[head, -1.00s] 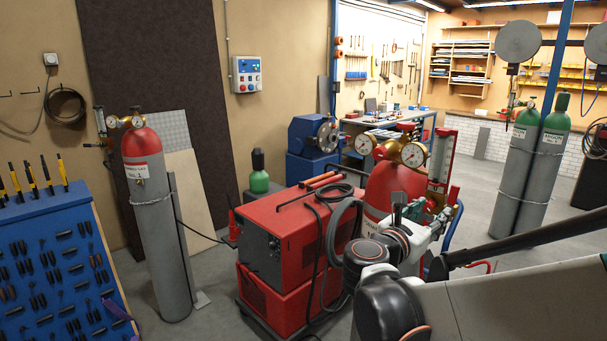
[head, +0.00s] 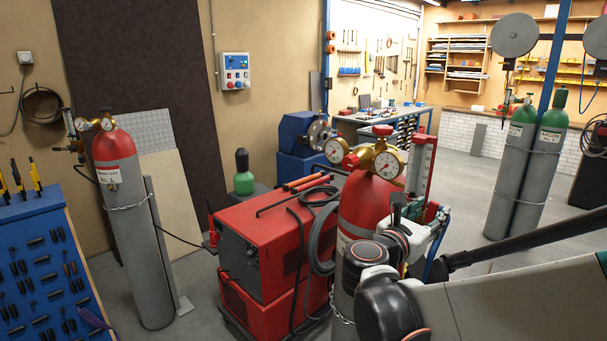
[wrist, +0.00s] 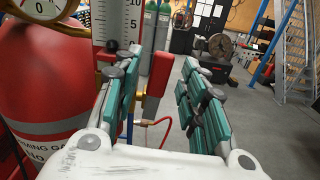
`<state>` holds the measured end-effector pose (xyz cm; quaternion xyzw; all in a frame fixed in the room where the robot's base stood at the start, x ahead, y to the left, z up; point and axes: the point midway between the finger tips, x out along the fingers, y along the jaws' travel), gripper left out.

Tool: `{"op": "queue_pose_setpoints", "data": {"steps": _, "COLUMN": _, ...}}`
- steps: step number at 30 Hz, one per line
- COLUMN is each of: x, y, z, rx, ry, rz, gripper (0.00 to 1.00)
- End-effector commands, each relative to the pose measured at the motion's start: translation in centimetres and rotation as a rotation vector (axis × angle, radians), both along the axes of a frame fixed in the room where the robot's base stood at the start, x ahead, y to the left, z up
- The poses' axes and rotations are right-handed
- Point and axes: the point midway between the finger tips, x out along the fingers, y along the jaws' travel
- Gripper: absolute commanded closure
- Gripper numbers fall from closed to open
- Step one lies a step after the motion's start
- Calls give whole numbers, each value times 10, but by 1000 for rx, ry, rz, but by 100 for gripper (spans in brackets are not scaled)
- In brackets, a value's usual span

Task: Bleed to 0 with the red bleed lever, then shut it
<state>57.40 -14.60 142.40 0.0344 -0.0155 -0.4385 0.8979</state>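A red gas cylinder (head: 362,207) carries a brass regulator with two round gauges; the right gauge (head: 389,165) faces me. One gauge (wrist: 40,8) is cut off at the top of the wrist view. A flow tube (head: 420,165) stands beside it; its scale also shows in the wrist view, with a dark ball low in the tube (wrist: 111,45). A red lever-like handle (wrist: 159,72) hangs right of the tube, seen between my fingers, nearer the left one. My gripper (wrist: 160,95) is open, its teal pads apart with nothing gripped. I cannot tell contact with the handle.
A red welding machine (head: 268,240) with cables stands left of the cylinder. A second red-topped cylinder (head: 128,190) stands further left. Two green-topped cylinders (head: 530,160) stand at the back right. Open floor (wrist: 250,125) lies on the wrist view's right.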

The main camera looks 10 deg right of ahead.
Motion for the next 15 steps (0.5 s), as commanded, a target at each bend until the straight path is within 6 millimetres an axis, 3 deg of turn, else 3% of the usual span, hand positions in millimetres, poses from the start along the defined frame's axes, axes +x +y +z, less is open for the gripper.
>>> {"op": "queue_pose_setpoints", "data": {"steps": 9, "x": 1, "y": 1, "z": 0, "rx": 0, "ry": 0, "rz": 1, "gripper": 64}}
{"op": "queue_pose_setpoints", "data": {"steps": 14, "x": 0, "y": 0, "z": 0, "rx": 0, "ry": 0, "rz": 1, "gripper": 100}}
{"op": "queue_pose_setpoints", "data": {"steps": 15, "x": 0, "y": 0, "z": 0, "rx": 0, "ry": 0, "rz": 1, "gripper": 100}}
